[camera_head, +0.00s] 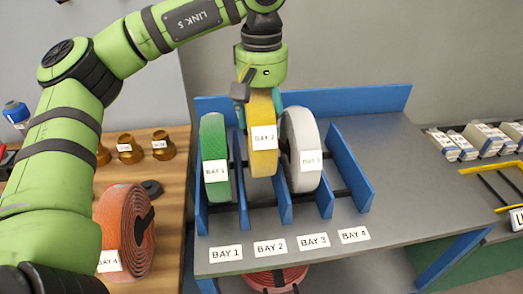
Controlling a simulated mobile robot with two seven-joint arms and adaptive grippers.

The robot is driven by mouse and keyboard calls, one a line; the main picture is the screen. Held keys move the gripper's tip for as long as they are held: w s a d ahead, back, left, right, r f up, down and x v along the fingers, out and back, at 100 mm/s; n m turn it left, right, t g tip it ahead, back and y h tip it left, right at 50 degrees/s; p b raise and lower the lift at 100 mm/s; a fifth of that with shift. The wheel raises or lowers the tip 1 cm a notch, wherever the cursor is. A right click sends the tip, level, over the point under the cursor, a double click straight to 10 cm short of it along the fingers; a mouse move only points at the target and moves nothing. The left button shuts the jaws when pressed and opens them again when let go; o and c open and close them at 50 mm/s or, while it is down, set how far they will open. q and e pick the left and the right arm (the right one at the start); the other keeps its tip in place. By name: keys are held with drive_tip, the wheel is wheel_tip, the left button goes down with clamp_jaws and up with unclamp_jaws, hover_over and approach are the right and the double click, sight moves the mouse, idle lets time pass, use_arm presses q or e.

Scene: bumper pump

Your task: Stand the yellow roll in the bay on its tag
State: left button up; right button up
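The yellow roll (262,108) is upright and carries a BAY 2 tag on its front edge. My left gripper (258,97) reaches down from above with its fingers around the roll's top and appears shut on it. The roll sits higher than its neighbours, over the second bay of the blue-walled rack (357,175), between the green roll (214,135) and the grey roll (298,130). The BAY 2 label (270,248) lies at the bench's front edge, in front of that bay. My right gripper is not in view.
The green roll stands in the first bay and the grey roll in the third; the fourth looks empty. A red roll (122,225) tagged BAY 4 stands on the wooden table at left. Another red roll (275,279) shows below the bench. Boxes (488,140) lie at right.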

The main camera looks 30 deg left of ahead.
use_arm(q)
wheel_tip(320, 180, down, 5)
drive_tip(key=shift+f+p, duration=0.1)
drive_tip(key=shift+p, duration=0.35)
drive_tip(key=shift+f, duration=0.4)
drive_tip(key=shift+w, duration=0.1)
drive_tip(key=o, duration=1.7)
drive_tip(key=shift+f, duration=0.15)
